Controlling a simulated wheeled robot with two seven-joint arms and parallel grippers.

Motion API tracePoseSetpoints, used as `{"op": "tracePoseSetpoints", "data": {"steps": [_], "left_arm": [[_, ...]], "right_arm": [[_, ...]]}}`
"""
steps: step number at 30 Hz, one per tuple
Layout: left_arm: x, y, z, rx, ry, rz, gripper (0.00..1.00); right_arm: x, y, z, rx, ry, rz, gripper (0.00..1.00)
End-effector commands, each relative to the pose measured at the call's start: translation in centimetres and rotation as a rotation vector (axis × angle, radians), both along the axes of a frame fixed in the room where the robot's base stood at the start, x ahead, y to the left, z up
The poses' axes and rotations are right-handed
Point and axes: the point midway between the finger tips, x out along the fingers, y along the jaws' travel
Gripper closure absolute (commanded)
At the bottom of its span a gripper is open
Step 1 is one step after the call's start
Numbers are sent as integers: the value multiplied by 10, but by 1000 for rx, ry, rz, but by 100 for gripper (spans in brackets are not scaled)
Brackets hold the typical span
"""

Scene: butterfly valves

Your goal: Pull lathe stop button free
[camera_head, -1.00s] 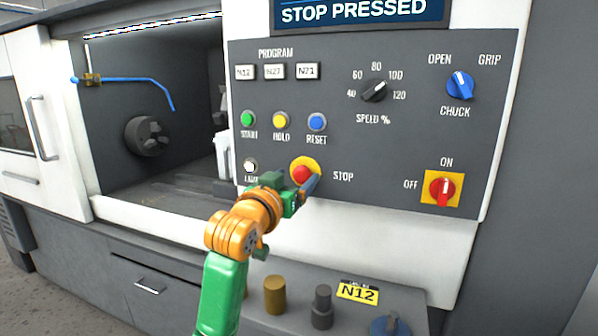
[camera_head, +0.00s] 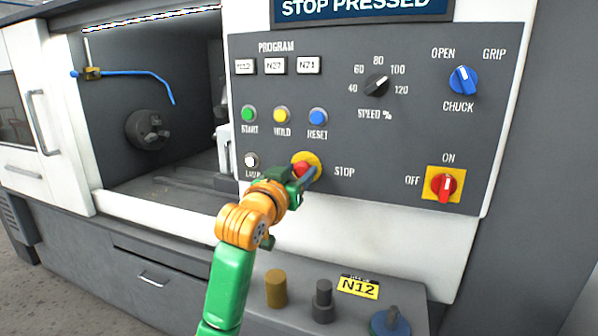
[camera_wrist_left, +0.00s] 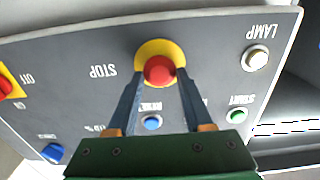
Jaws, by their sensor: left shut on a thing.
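The red stop button (camera_head: 301,169) sits on a yellow round base on the lathe's grey panel, left of the word STOP. My left gripper (camera_head: 306,172) is at the button, with its fingers partly covering it in the head view. In the left wrist view the red button (camera_wrist_left: 160,70) lies between the two fingertips of my left gripper (camera_wrist_left: 158,75), which are shut on its sides. The display (camera_head: 360,8) above the panel reads STOP PRESSED. My right gripper is not in view.
Start (camera_head: 249,113), hold (camera_head: 281,115) and reset (camera_head: 317,117) buttons sit above the stop button, and the lamp button (camera_head: 251,160) to its left. A red switch (camera_head: 443,185) and blue chuck knob (camera_head: 463,80) are at right. A ledge below holds several cylindrical parts.

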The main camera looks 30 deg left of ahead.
Motion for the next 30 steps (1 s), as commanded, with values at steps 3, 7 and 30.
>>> {"op": "tracePoseSetpoints", "data": {"steps": [3,7,30], "left_arm": [[-2,-1,-2,-2,8,-1,100],[-1,-1,-3,-2,8,-1,100],[-63,-15,-3,1,3,0,19]], "right_arm": [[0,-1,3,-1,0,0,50],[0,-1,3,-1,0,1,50],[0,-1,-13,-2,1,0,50]]}}
